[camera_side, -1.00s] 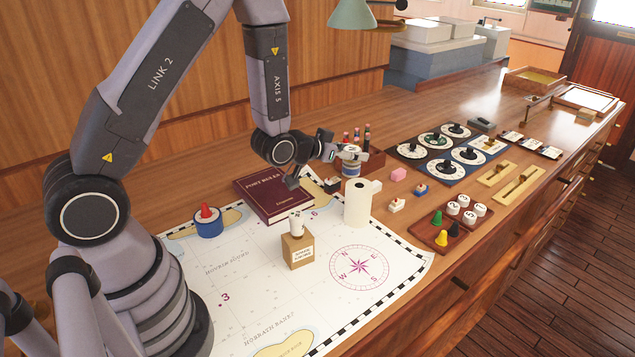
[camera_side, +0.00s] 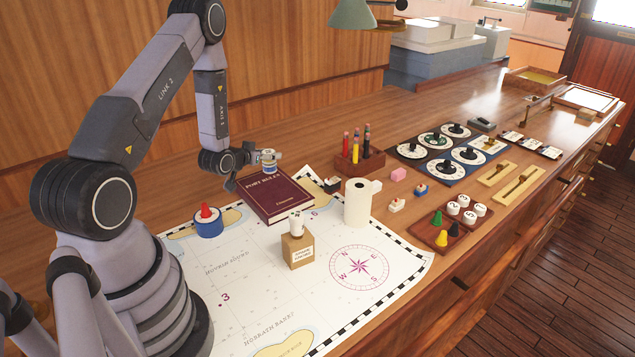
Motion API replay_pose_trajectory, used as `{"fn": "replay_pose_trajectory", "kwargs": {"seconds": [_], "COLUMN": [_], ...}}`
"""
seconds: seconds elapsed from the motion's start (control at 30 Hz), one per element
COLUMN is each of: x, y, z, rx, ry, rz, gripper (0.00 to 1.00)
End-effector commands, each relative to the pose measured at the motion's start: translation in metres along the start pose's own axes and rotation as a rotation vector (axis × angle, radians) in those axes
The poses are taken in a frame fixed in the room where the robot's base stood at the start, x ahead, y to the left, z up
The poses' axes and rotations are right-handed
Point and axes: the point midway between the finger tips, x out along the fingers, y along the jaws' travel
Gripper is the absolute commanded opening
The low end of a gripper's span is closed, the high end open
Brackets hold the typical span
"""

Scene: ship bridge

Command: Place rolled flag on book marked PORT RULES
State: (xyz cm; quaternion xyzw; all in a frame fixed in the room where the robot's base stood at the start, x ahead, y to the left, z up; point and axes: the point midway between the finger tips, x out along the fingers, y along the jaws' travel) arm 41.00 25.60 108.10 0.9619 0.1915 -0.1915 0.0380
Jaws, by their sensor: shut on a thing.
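The book marked PORT RULES (camera_side: 272,196) is dark red and lies flat on the chart's back edge, its cover bare. My gripper (camera_side: 263,157) is at the book's far edge, shut on a short, upright roll with white, blue and yellowish bands, which I take for the rolled flag (camera_side: 269,163). The flag's lower end appears over the back of the cover. I cannot tell whether it touches the book or hangs just above it. The far finger is partly hidden behind the flag.
A blue drum with a red top (camera_side: 208,222), a labelled box with a white piece on top (camera_side: 297,248) and a white paper roll (camera_side: 358,203) stand near the book on the chart (camera_side: 250,290). A wooden pencil holder (camera_side: 360,158) stands behind, right.

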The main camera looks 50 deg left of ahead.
Motion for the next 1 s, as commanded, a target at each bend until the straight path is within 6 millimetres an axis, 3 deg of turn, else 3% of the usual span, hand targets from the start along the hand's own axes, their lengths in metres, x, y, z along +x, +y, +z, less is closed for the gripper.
{"fn": "replay_pose_trajectory", "kwargs": {"seconds": [0.4, 0.83, 0.87, 1.0], "x": [0.021, 0.024, 0.024, 0.024], "y": [0.001, 0.001, 0.001, 0.001], "z": [0.052, 0.058, 0.058, 0.057], "rx": [0.000, 0.000, 0.000, 0.000], "ry": [-0.001, 0.000, 0.000, 0.000], "rz": [0.001, 0.001, 0.001, 0.001], "gripper": [0.11, 0.11, 0.41, 0.59]}}
